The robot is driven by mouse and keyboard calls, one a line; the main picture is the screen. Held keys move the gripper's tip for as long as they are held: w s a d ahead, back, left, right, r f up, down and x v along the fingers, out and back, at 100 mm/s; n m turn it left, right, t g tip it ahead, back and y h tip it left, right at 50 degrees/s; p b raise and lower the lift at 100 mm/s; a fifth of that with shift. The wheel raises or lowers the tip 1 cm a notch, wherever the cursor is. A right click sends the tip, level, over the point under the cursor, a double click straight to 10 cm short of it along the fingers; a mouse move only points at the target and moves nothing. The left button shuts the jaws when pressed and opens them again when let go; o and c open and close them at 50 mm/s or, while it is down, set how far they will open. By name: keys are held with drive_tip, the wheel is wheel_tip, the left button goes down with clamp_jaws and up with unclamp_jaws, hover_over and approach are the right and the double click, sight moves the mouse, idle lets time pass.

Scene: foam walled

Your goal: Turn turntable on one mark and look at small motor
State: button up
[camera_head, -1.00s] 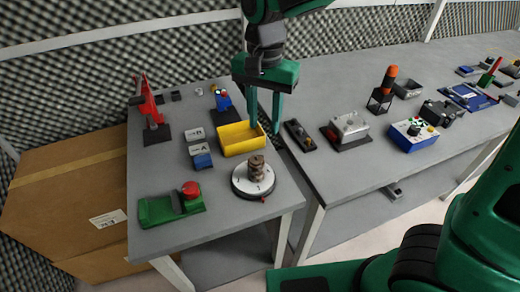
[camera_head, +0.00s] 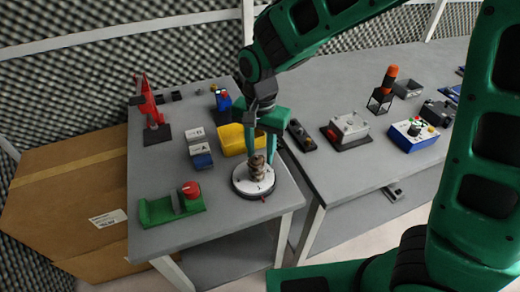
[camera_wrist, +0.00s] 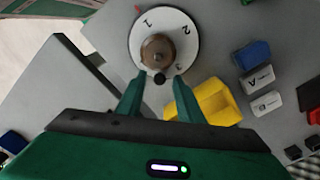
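The turntable (camera_head: 243,188) is a white disc with a dark rim near the front right of the left table. In the wrist view its white disc (camera_wrist: 180,20) shows the marks 1, 2 and 3. The small motor (camera_head: 257,168), a brown rounded part, stands on its middle; from above it shows as a brown round shape (camera_wrist: 158,48). My gripper (camera_head: 261,158) is over the turntable, its fingers apart beside the motor. In the wrist view the gripper (camera_wrist: 156,84) is open, with its fingertips near the disc's edge and a small black knob between them. Contact cannot be told.
A yellow bin (camera_head: 231,140) stands just behind the turntable. Blocks marked A and B (camera_head: 198,142) are to its left. A green holder with a red knob (camera_head: 172,206) is at the front left. A red-armed stand (camera_head: 155,130) is behind. The right table's edge is close by.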

sight(237, 169)
clamp_jaws()
drive_tip(key=shift+w+a+n, duration=0.1)
drive_tip(key=shift+a+n, duration=0.05)
drive_tip(key=shift+n, duration=0.25)
drive_tip(key=shift+w+a+n, duration=0.1)
drive_tip(key=shift+a+n, duration=0.2)
drive_tip(key=shift+n, duration=0.35)
drive_tip(key=shift+w+a+n, duration=0.1)
drive_tip(key=shift+a+n, duration=0.15)
drive_tip(key=shift+n, duration=0.4)
drive_tip(key=shift+a+n, duration=0.45)
drive_tip(key=shift+n, duration=0.6)
drive_tip(key=shift+a+n, duration=0.4)
drive_tip(key=shift+n, duration=0.65)
drive_tip(key=shift+s+a+n, duration=0.1)
drive_tip(key=shift+a+n, duration=0.25)
drive_tip(key=shift+n, duration=0.55)
drive_tip(key=shift+s+a+n, duration=0.15)
drive_tip(key=shift+a+n, duration=0.2)
drive_tip(key=shift+n, duration=0.55)
drive_tip(key=shift+s+a+n, duration=0.1)
drive_tip(key=shift+a+n, duration=0.25)
drive_tip(key=shift+n, duration=0.55)
drive_tip(key=shift+s+a+n, duration=0.3)
drive_tip(key=shift+s+n, duration=0.05)
drive_tip(key=shift+n, duration=0.7)
drive_tip(key=shift+s+a+n, duration=0.3)
drive_tip(key=shift+n, duration=0.75)
drive_tip(key=shift+s+n, duration=0.15)
drive_tip(key=shift+n, duration=0.25)
